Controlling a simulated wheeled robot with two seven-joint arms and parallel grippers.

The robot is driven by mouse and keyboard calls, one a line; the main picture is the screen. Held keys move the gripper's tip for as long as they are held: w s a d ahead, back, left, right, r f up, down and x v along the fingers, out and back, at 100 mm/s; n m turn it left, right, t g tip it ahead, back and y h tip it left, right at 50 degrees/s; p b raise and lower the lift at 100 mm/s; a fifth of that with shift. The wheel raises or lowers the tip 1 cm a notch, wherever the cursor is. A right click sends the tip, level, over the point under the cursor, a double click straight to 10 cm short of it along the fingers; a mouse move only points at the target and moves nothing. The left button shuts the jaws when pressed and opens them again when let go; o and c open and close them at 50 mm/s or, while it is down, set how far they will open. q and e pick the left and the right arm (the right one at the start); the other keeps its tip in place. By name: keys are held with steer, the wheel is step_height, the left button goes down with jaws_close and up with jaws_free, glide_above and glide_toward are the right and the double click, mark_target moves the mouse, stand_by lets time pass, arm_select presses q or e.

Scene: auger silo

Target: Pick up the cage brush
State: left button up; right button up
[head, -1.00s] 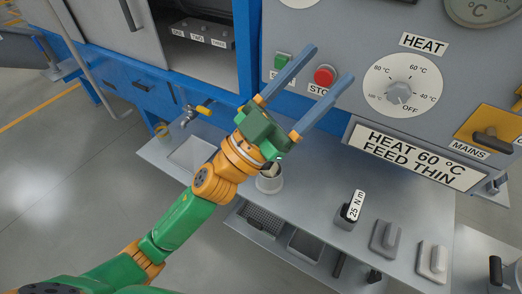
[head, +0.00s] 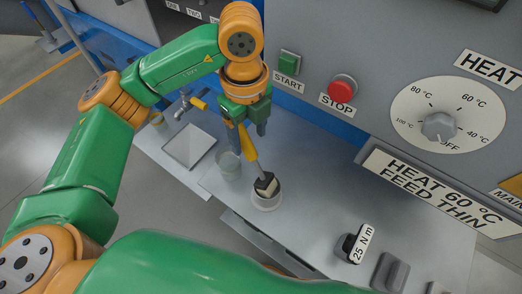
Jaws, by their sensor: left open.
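The brush (head: 250,145), which I take to be the cage brush, has a yellow handle and a dark head with pale bristles. My right gripper is not in view.
A translucent beaker (head: 229,166) stands just left of the brush. A square tray (head: 189,147) and a tap (head: 187,107) are further left. The START (head: 289,63) and STOP (head: 342,90) buttons are on the panel behind. A 25 N m tool (head: 354,245) stands at the right.

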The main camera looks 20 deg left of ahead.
mark_target(248, 148)
arm_select(q)
steer(key=f, duration=0.2)
steer(key=s+f+p, duration=0.1)
steer(key=f, duration=0.1)
steer(key=shift+w+f, duration=0.3)
steer(key=shift+w, duration=0.05)
steer(key=shift+s+r, duration=0.1)
jaws_close()
